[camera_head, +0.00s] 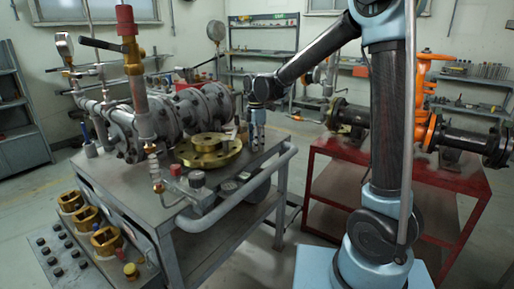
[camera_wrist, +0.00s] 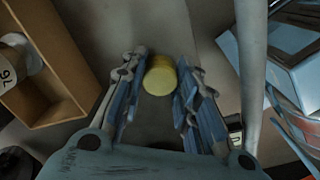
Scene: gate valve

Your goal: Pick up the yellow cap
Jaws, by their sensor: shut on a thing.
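The yellow cap (camera_wrist: 160,76) is a short yellow cylinder between my fingertips in the wrist view. My gripper (camera_wrist: 159,85) is shut on it, with one blue-grey finger on each side. In the head view my gripper (camera_head: 257,142) points down over the right part of the grey workbench (camera_head: 148,205), just right of the brass flange (camera_head: 208,150). I cannot make out the held cap in the head view. I cannot tell whether the cap touches the surface below it.
A wooden tray (camera_wrist: 68,115) with a white round part (camera_wrist: 15,60) lies left in the wrist view. A grey pipe (camera_wrist: 250,60) runs close on the right. The red table (camera_head: 330,160) with the orange valve (camera_head: 424,90) stands to the right in the head view.

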